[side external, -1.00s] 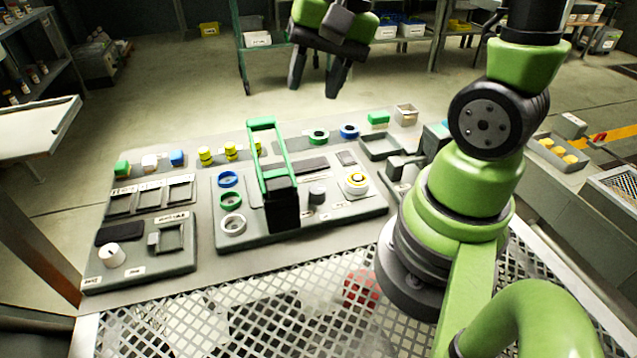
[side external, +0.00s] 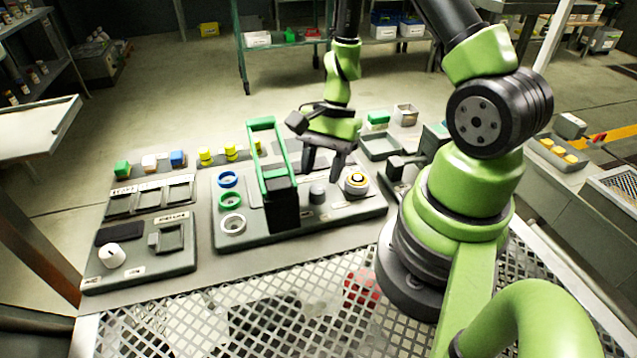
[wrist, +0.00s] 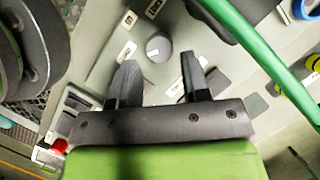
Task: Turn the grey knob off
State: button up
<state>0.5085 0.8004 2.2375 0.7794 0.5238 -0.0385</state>
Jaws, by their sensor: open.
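The grey knob (side external: 318,194) is a short upright cylinder on the middle panel, between the black block with the green handle and the white-and-yellow round button. In the wrist view the grey knob (wrist: 159,47) is round with a small pale mark on top, just past the fingertips and roughly between them. My gripper (side external: 322,172) is open and points down, above and slightly behind the knob. In the wrist view my gripper (wrist: 160,64) has its two fingers spread with nothing between them. I see no contact with the knob.
A tall green handle (side external: 262,124) on a black block (side external: 283,208) stands close left of my gripper. The white-and-yellow button (side external: 355,183) is just right of the knob. Coloured rings (side external: 230,200) lie left of the block. A white knob (side external: 111,255) is on the left panel.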

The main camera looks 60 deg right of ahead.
aim_at(318, 188)
jog(key=shift+x, duration=1.75)
jog(key=c, duration=0.6)
